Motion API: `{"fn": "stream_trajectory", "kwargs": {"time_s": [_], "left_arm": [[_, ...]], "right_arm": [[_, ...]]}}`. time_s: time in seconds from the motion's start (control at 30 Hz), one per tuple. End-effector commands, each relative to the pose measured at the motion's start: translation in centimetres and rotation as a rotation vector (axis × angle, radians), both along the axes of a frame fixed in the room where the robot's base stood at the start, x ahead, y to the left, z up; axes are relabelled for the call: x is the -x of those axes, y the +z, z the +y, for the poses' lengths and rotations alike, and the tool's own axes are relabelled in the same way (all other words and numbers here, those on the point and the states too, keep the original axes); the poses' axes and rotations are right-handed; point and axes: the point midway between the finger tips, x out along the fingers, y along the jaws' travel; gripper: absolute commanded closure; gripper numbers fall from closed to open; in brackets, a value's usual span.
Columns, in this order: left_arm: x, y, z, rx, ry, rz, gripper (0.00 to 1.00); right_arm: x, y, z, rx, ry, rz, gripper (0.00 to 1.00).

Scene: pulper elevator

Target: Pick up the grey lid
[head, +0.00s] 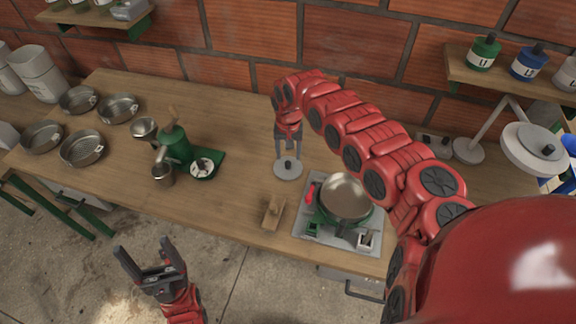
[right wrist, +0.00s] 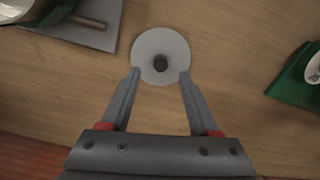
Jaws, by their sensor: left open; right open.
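The grey lid (head: 288,170) is a small round disc with a dark knob, lying flat on the wooden table. My right gripper (head: 288,156) is open and points down at it from above. In the right wrist view the lid (right wrist: 151,50) lies just beyond and partly between the open fingertips (right wrist: 160,74), with its dark knob (right wrist: 160,63) centred between them. I cannot tell whether the fingers touch it. My left gripper (head: 143,250) is open and empty, in front of the table's edge, over the floor.
A steel pan (head: 345,196) sits on a burner plate right of the lid. A small wooden block (head: 273,212) lies in front of it. A green pulper (head: 174,142) with a metal cup (head: 162,174) stands to the left. Several round pans are farther left. The table around the lid is clear.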

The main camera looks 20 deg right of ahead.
Motion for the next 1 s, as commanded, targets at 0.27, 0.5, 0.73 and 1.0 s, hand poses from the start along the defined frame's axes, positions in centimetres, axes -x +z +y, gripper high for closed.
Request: {"fn": "stream_trajectory", "kwargs": {"time_s": [0.27,0.5,0.73,1.0], "left_arm": [[0.0,1.2,0.0,0.000,0.000,0.000,0.21],[0.0,1.2,0.0,0.000,0.000,0.000,0.21],[0.0,1.2,0.0,0.000,0.000,0.000,0.21],[0.0,1.2,0.0,0.000,0.000,0.000,0.21]], "right_arm": [[0.3,-3.8,0.3,-0.003,-0.001,0.007,0.38],[0.2,-4.6,0.1,0.000,-0.002,0.003,0.38],[0.2,-4.5,0.2,0.000,-0.002,0.003,0.63],[0.2,-4.5,0.2,0.000,-0.002,0.003,1.00]]}}
